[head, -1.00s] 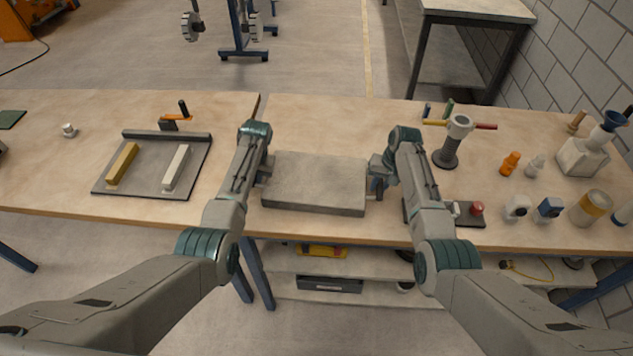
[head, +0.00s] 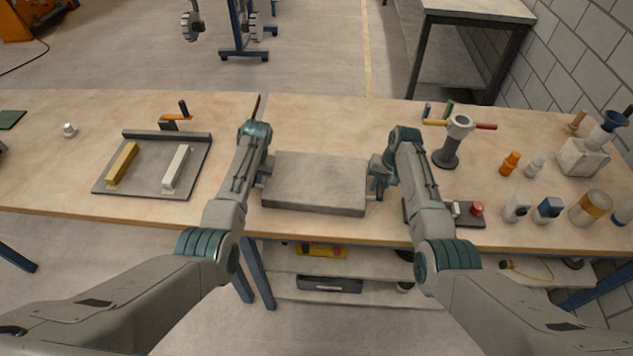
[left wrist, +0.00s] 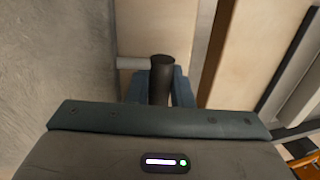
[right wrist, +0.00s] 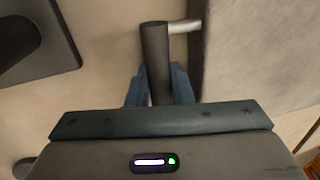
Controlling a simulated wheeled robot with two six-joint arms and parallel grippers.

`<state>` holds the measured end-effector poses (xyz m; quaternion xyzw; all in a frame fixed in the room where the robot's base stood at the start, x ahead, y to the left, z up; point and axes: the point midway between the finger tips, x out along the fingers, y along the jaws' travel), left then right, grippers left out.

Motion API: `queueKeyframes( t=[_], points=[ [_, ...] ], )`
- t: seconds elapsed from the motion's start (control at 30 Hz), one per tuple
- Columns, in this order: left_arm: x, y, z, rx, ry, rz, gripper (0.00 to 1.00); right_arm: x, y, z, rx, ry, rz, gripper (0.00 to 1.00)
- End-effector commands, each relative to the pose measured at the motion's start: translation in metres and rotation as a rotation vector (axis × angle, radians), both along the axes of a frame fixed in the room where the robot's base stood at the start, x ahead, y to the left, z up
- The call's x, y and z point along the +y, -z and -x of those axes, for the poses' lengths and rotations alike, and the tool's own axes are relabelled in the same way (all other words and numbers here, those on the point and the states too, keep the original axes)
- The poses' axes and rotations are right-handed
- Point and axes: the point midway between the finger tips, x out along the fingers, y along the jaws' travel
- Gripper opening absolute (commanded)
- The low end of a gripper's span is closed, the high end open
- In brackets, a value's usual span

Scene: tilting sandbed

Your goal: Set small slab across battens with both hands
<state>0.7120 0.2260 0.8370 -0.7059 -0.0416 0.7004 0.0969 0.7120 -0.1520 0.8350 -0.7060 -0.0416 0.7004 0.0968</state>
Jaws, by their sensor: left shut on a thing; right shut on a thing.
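The grey slab (head: 316,182) lies level between my two grippers near the table's front edge. I cannot tell whether it touches the table. Its sides show in the left wrist view (left wrist: 55,60) and the right wrist view (right wrist: 265,50). My left gripper (head: 264,178) is shut on the dark handle (left wrist: 161,78) at the slab's left end. My right gripper (head: 377,180) is shut on the dark handle (right wrist: 155,60) at its right end. A yellow batten (head: 122,164) and a white batten (head: 176,168) lie apart on the dark tray (head: 148,178) at left.
An orange-handled clamp (head: 175,120) stands behind the tray. A grey post with coloured arms (head: 448,150) and a small box with a red button (head: 476,210) stand right of my right gripper. Bottles and jars crowd the right. Bare table lies behind the slab.

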Motion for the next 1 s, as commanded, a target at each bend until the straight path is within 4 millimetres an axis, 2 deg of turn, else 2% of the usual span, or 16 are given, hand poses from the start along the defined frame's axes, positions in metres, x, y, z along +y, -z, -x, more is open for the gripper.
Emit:
queueKeyframes(
  t=[0.47, 1.0],
  points=[
    [0.000, -0.012, -0.002, -0.005, 0.000, -0.001, 0.00, 0.000, -0.012, -0.002, -0.004, 0.000, -0.001, 0.00],
    [0.000, -0.050, -0.002, -0.005, 0.000, -0.001, 0.00, 0.000, -0.050, -0.002, -0.005, 0.000, -0.001, 0.00]
  ],
)
